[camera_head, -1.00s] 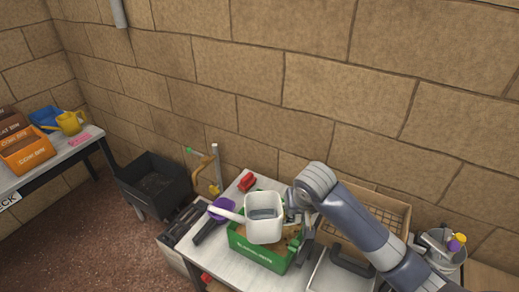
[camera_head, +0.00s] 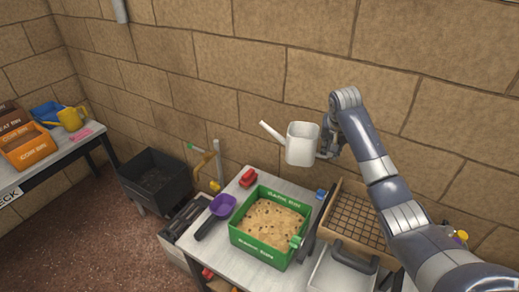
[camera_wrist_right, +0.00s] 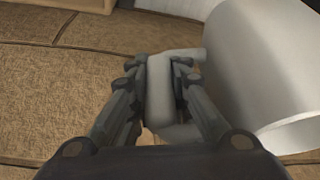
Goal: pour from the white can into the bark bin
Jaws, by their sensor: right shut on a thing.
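The white can (camera_head: 301,144), a watering can with a long spout pointing up and left, is held in the air. It looks about upright, above and behind the green bin. My right gripper (camera_head: 328,148) is shut on its handle; the right wrist view shows both fingers (camera_wrist_right: 160,78) closed around the white handle (camera_wrist_right: 160,95), with the can's body (camera_wrist_right: 265,75) to the right. The green bin (camera_head: 262,251), which I take for the bark bin, stands on the table, filled with tan, dark-flecked crumbly material (camera_head: 270,219). Its lettering is too small to read surely. My left gripper is out of view.
A purple scoop (camera_head: 222,205) lies left of the bin, and a red object (camera_head: 248,178) behind it. A wooden sieve tray (camera_head: 361,220) stands to the right under my arm. A black cart (camera_head: 155,182) is on the floor. Another table at left holds an orange bin (camera_head: 27,150) and yellow can (camera_head: 70,118).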

